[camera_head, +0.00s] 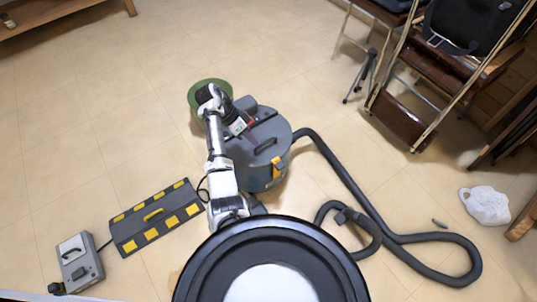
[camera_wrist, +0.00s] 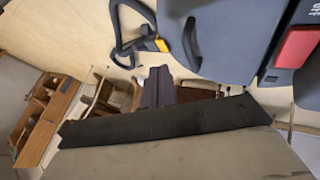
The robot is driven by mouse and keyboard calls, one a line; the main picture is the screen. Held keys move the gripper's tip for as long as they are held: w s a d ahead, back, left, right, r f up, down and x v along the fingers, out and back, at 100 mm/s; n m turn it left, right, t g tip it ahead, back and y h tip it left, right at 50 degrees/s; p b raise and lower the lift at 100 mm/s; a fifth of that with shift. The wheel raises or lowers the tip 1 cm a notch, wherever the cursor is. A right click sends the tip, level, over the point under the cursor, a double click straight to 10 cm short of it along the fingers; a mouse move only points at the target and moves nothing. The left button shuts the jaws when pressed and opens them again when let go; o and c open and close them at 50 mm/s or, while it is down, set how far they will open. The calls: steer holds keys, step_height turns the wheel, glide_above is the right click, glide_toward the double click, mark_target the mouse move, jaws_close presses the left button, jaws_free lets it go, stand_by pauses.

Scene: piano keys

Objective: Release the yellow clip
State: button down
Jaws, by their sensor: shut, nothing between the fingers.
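The yellow clip (camera_head: 277,167) is on the front side of a grey canister vacuum (camera_head: 262,172), below its lid edge. My gripper (camera_head: 240,126) is over the upper left part of the vacuum lid, apart from the clip and up and left of it. It is shut and empty; its fingertips are small and hard to make out. In the wrist view, the grey vacuum body (camera_wrist: 215,40) fills the upper right, with a red part (camera_wrist: 298,46) at the right edge. A small yellow piece (camera_wrist: 162,45) shows beside the body; I cannot tell whether it is the clip.
A black hose (camera_head: 345,180) curls over the floor at the right. A green disc (camera_head: 201,88) is behind my arm. Chairs (camera_head: 450,65) stand at the upper right. Much floor is clear.

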steer(key=b+x, duration=0.4)
steer(key=x, duration=0.6)
steer(key=shift+f, duration=0.1)
steer(key=shift+d, duration=0.1)
